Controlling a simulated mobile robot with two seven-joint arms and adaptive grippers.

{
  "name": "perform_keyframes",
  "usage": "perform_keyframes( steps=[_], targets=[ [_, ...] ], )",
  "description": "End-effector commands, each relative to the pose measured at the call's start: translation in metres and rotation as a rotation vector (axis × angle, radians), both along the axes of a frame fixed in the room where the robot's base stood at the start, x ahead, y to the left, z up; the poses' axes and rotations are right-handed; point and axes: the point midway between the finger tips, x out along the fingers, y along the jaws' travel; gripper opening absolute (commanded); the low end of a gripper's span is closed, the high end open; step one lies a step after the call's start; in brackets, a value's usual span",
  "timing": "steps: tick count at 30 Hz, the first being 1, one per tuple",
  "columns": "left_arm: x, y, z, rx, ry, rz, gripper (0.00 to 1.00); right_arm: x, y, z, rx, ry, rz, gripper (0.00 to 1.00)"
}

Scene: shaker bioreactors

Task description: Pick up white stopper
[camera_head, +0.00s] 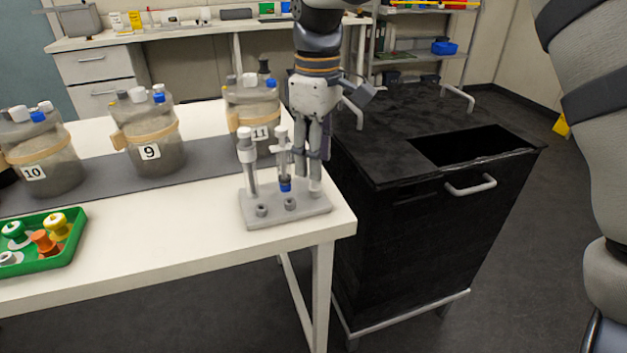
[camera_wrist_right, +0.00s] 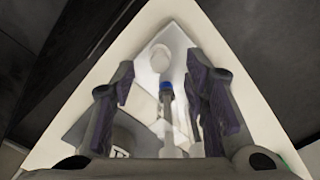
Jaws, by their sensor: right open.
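A grey rack (camera_head: 262,218) stands at the right front corner of the white table. A white stopper (camera_head: 316,188) sits upright at the rack's right end; it shows as a round white top in the right wrist view (camera_wrist_right: 160,57). Two slim white-topped pieces (camera_head: 247,160) (camera_head: 282,155) stand in the rack to its left, one with a blue part near its base. My right gripper (camera_head: 312,168) points down just above the stopper, open and empty. In the right wrist view the stopper lies between and slightly beyond the fingertips (camera_wrist_right: 160,75). My left gripper is out of view.
Bioreactors numbered 9 (camera_head: 157,162), 10 (camera_head: 38,172) and 11 (camera_head: 243,95) stand on a grey strip behind the rack. A green tray (camera_head: 62,262) of coloured pieces lies at left. A black cabinet (camera_head: 400,240) with a top opening stands right of the table.

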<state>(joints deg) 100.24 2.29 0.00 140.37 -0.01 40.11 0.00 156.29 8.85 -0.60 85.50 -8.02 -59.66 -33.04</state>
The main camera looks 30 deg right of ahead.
Motion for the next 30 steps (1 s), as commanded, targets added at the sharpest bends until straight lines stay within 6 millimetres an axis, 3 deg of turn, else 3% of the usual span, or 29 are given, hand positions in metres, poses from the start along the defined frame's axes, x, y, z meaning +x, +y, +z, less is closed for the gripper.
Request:
perform_keyframes(
  steps=[3,8,14,18,19,30],
  targets=[
    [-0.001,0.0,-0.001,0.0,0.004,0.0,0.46,0.002,0.001,-0.026,-0.001,0.007,-0.001,0.41],
    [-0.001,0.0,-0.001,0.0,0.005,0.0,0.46,0.002,0.001,-0.045,0.0,0.002,0.0,0.41],
    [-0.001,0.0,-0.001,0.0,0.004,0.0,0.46,0.002,0.001,-0.046,0.0,-0.001,-0.001,0.41],
    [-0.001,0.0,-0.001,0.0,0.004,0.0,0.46,0.002,0.001,-0.046,0.0,-0.001,0.0,0.14],
    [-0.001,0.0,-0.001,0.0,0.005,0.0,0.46,0.002,0.001,-0.046,0.0,-0.001,-0.001,0.11],
    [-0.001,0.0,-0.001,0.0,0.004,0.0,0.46,0.003,0.001,-0.042,0.0,-0.002,0.0,0.1]
  ],
)
